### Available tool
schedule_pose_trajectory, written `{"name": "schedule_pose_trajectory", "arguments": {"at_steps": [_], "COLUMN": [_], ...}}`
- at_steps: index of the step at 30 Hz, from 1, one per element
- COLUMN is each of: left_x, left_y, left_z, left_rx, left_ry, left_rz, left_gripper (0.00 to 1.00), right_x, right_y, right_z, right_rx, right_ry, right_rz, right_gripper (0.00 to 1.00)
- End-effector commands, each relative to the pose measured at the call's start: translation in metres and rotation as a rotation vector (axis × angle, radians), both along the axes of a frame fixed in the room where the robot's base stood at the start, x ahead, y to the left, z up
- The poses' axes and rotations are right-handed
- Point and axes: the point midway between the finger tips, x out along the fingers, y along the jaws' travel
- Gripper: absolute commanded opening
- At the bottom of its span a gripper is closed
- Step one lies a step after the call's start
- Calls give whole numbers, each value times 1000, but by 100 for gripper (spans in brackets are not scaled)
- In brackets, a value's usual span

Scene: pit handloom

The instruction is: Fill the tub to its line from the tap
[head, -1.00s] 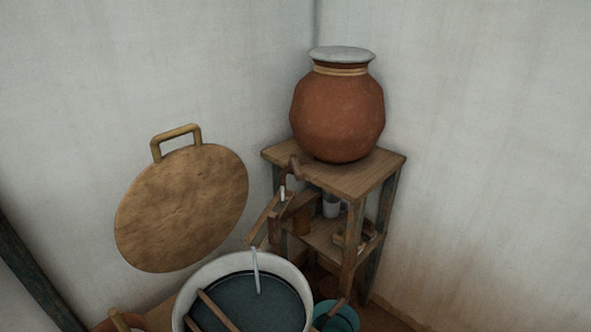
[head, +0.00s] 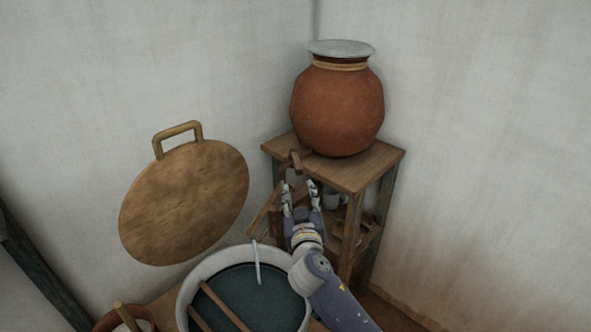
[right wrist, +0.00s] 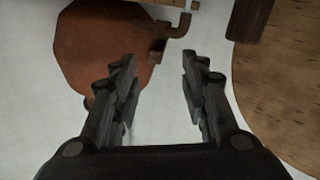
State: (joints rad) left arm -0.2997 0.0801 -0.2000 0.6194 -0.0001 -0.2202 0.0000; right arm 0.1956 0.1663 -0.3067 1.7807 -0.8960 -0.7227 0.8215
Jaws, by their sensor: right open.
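The pale tub (head: 210,265) stands low in the head view with dark water (head: 248,287) in it. Its fill line cannot be made out. A thin pale stream (head: 257,262) falls into it from the end of a wooden trough (head: 264,212). The brown tap (head: 296,160) sticks out at the shelf top, below the clay pot (head: 338,112). My right gripper (head: 301,187) is open and empty, just below and in front of the tap. In the right wrist view, the tap (right wrist: 180,25) shows beyond the open fingers (right wrist: 159,60). My left gripper is out of view.
A round wooden lid (head: 185,205) is at the left wall. Sticks (head: 222,308) lie across the tub. Free room lies right of the stand.

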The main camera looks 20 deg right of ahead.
Motion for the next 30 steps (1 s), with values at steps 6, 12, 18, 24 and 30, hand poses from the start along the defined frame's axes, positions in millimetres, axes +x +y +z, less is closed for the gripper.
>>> {"name": "schedule_pose_trajectory", "arguments": {"at_steps": [6,12,18,24,30], "left_x": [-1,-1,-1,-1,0], "left_y": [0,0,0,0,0], "left_z": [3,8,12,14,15], "left_rx": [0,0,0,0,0], "left_ry": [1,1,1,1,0], "left_rz": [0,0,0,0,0], "left_gripper": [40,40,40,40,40], "right_x": [16,43,72,94,105], "right_y": [-1,-10,-18,-24,-28], "right_z": [7,8,7,6,5], "right_rx": [-9,-9,-9,-8,-7], "right_ry": [-20,-18,-17,-17,-17], "right_rz": [6,6,6,6,7], "right_gripper": [40,40,40,40,40]}}
